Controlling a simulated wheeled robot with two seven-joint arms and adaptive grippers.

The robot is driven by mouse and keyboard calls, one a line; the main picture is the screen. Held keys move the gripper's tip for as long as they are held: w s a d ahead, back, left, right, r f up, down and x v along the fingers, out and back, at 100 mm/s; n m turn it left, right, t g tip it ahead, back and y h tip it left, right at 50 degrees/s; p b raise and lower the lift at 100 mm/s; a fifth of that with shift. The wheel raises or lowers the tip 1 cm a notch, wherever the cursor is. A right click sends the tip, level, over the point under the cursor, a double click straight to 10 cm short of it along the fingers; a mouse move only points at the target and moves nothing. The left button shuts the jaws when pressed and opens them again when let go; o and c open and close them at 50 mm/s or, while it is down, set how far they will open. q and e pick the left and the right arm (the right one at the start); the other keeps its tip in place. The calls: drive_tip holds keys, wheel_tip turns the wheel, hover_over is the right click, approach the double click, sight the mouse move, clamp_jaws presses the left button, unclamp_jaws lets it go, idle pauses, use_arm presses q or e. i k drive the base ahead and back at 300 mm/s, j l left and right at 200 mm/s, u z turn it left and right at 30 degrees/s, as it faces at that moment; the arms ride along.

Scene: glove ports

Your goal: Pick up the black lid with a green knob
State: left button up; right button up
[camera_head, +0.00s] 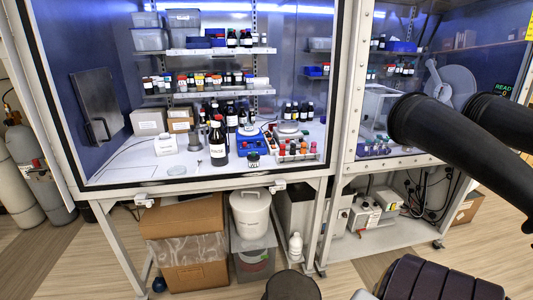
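A small dark round item (254,159) stands on the white floor of the left cabinet, just right of a large dark bottle with a white and red label (218,143). It may be the black lid with the green knob, but it is too small here to tell the knob's colour surely. Neither my left nor my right gripper shows in the head view.
A blue-based device (253,142) and a rack of colour-capped vials (298,150) stand near the dark item. The cabinet's front frame (200,184) edges its floor. Two long black gloves (450,130) stick out at right. A cardboard box (185,222) and white bucket (251,212) stand below.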

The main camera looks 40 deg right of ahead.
sight(253, 157)
drive_tip(key=i+z, duration=0.3)
drive_tip(key=z, duration=0.15)
drive_tip(key=i+j+z, duration=0.15)
drive_tip(key=z, duration=0.25)
drive_tip(key=i+j+z, duration=0.2)
drive_tip(key=i+z, duration=0.3)
drive_tip(key=i+j+z, duration=0.3)
drive_tip(key=z, duration=0.15)
